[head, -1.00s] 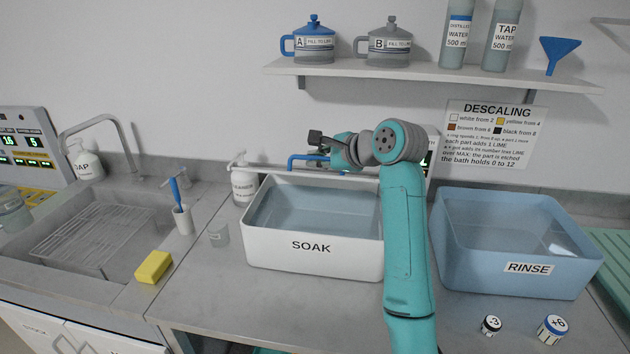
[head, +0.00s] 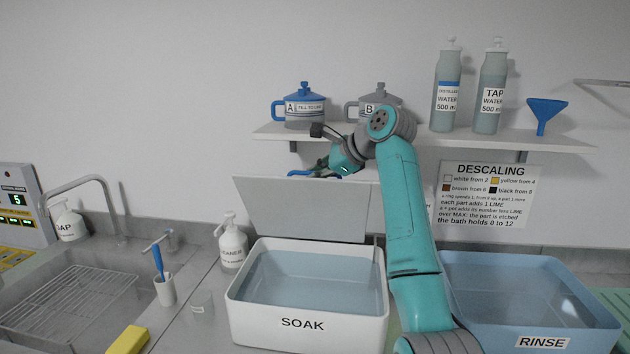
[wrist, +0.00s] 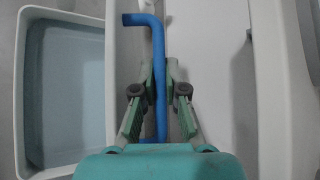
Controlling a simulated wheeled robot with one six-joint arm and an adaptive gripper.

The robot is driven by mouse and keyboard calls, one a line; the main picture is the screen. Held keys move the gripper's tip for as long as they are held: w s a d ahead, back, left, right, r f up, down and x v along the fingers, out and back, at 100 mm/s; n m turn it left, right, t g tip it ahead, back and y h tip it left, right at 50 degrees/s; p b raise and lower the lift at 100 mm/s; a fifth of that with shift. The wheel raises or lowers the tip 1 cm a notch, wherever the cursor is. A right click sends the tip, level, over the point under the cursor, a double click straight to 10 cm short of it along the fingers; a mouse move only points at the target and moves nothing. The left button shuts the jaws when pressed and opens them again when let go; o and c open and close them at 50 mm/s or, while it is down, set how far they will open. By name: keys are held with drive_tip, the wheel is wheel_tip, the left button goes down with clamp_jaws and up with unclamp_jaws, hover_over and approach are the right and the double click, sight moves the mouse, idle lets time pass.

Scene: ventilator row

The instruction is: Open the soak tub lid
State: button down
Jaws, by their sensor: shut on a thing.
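The white soak tub (head: 302,324), labelled SOAK, stands on the counter with clear liquid inside, its top uncovered. Its grey lid (head: 295,207) stands raised and steep behind the tub, with its flat underside facing the head camera. The blue handle (head: 300,173) shows at the lid's top edge; in the wrist view it is a blue bar (wrist: 158,50) with a bent end. My gripper (wrist: 160,78) is shut on this handle, one finger on each side of the bar. In the head view, the gripper's fingertips are partly hidden at the lid's top edge.
The shelf (head: 420,135) is close above the lid, carrying jug A (head: 303,108), jug B (head: 376,103), bottles and a blue funnel (head: 545,114). The blue rinse tub (head: 480,318) is right of my arm. A white pump bottle (head: 232,243) stands left of the lid.

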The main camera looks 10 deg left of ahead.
drive_tip(key=shift+w+r, duration=0.1)
drive_tip(key=shift+w, duration=0.1)
idle(0.3)
drive_tip(key=c, duration=1.5)
unclamp_jaws()
drive_tip(key=v, duration=1.2)
